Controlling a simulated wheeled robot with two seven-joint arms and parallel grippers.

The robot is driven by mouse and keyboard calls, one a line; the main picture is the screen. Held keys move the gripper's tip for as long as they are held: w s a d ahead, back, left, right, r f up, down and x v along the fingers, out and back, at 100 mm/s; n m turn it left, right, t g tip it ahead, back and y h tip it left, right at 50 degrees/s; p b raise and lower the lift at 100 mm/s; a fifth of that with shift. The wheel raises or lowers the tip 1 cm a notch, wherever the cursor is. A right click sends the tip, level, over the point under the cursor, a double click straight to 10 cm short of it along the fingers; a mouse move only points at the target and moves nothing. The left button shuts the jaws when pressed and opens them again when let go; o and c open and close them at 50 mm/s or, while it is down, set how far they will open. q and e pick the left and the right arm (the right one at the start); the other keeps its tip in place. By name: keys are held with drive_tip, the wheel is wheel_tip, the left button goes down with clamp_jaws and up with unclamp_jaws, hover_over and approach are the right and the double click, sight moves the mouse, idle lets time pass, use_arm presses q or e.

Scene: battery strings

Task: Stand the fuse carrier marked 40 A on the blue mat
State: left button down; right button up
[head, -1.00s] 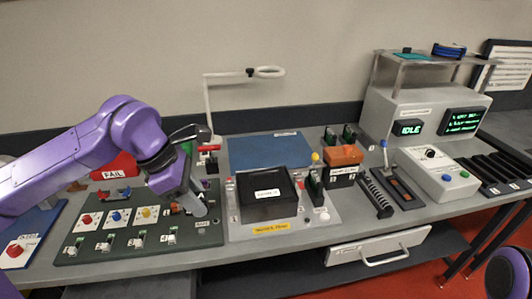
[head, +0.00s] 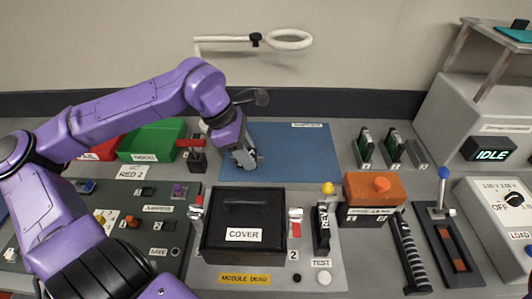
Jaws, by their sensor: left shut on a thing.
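The blue mat (head: 295,155) lies flat at the back middle of the bench in the head view. My left gripper (head: 245,160) points down over the mat's left part, low and close to its surface. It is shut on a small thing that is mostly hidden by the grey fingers. I cannot read a 40 A mark on it, nor tell whether it touches the mat. My right gripper is not in view.
A black box marked COVER (head: 243,228) stands in front of the mat. A black block with a red top (head: 195,155) and a green bin (head: 152,140) stand left of it. An orange-topped block (head: 374,190) stands to the right. The mat's right part is clear.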

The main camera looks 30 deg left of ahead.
use_arm(q)
drive_tip(key=w+a+f, duration=0.1)
drive_tip(key=w+f, duration=0.1)
drive_tip(key=w, duration=0.1)
drive_tip(key=w+a+f+p, duration=0.1)
drive_tip(key=w+f, duration=0.2)
drive_tip(key=w+a+f, duration=0.1)
drive_tip(key=w+f, duration=0.1)
drive_tip(key=w, duration=0.1)
drive_tip(key=shift+w+f+p, duration=0.2)
drive_tip(key=shift+w+p, duration=0.15)
drive_tip(key=shift+p, duration=0.05)
drive_tip(key=f, duration=0.3)
drive_tip(key=shift+a+f, duration=0.2)
drive_tip(key=shift+f, duration=0.15)
drive_tip(key=shift+w+f, duration=0.25)
drive_tip(key=shift+s+f, duration=0.1)
drive_tip(key=c, duration=0.9)
unclamp_jaws()
drive_tip(key=shift+s, duration=0.1)
drive_tip(key=shift+o, duration=0.7)
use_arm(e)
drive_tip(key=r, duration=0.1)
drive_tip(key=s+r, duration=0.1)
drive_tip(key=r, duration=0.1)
